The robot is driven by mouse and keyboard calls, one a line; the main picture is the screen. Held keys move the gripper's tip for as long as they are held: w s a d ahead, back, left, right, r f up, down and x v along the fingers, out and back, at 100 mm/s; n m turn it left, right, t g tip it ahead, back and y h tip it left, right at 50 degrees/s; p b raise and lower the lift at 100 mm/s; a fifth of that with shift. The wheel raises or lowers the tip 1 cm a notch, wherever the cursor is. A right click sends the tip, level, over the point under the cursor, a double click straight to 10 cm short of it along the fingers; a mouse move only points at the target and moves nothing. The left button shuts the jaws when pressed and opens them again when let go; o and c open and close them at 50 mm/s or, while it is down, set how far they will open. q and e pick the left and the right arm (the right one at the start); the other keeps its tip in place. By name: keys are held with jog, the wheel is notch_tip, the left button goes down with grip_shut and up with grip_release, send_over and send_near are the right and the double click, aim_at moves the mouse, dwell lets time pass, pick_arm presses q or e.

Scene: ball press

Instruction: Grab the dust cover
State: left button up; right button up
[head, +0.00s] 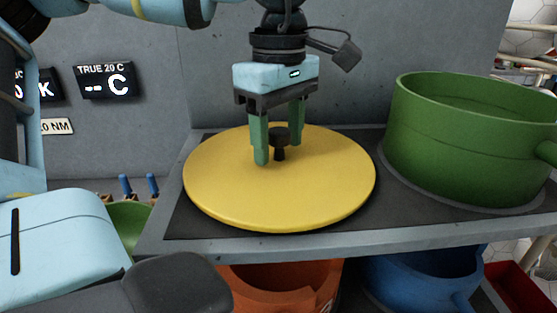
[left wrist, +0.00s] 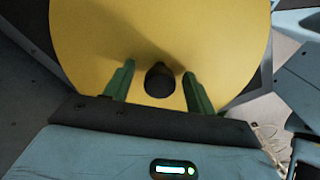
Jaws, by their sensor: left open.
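The dust cover (head: 325,190) is a flat yellow disc with a small black knob (head: 279,134) at its middle. It lies on the dark top of a grey shelf. My left gripper (head: 279,144) points down over it, with its green fingers open on either side of the knob. In the left wrist view the black knob (left wrist: 159,81) stands between the two fingers, with a gap on each side. The yellow cover (left wrist: 220,35) fills the upper part of that view. I do not see my right gripper.
A large green pot (head: 460,150) stands right of the cover on the same shelf (head: 430,218). An orange pot (head: 275,290) and a blue pot (head: 420,275) sit below the shelf. A grey wall (head: 130,140) with display signs rises behind.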

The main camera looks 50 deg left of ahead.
aim_at(279, 130)
pick_arm(q)
jog(key=shift+c, duration=0.5)
grip_shut()
jog(key=shift+r, duration=0.15)
notch_tip(279, 130, up, 10)
jog(key=shift+f, duration=0.1)
